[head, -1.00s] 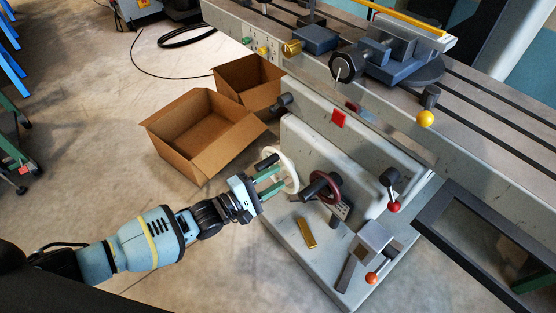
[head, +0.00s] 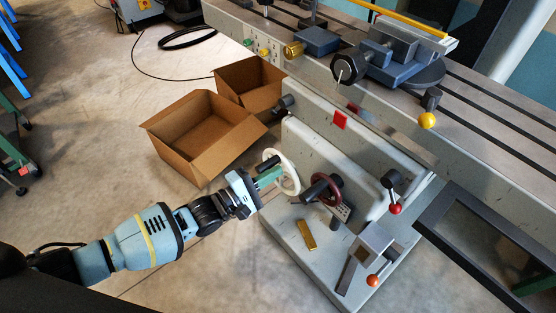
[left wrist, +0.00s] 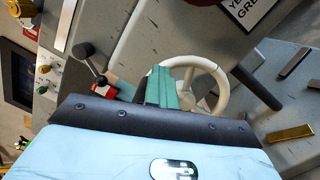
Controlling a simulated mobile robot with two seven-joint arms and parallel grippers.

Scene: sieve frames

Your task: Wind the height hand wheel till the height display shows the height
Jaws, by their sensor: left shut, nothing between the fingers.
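A white hand wheel (head: 295,172) sits on the front of the grey machine. A dark red hand wheel (head: 316,190) is just right of it; I cannot tell from the pictures which is the height wheel. In the left wrist view, the fingers (left wrist: 163,85) overlap the left part of the white rim (left wrist: 215,70); contact is unclear. A small marked plate (head: 341,211) is beside the red wheel; its reading is illegible. My right gripper is out of view.
Two open cardboard boxes (head: 200,140) stand on the floor left of the machine.

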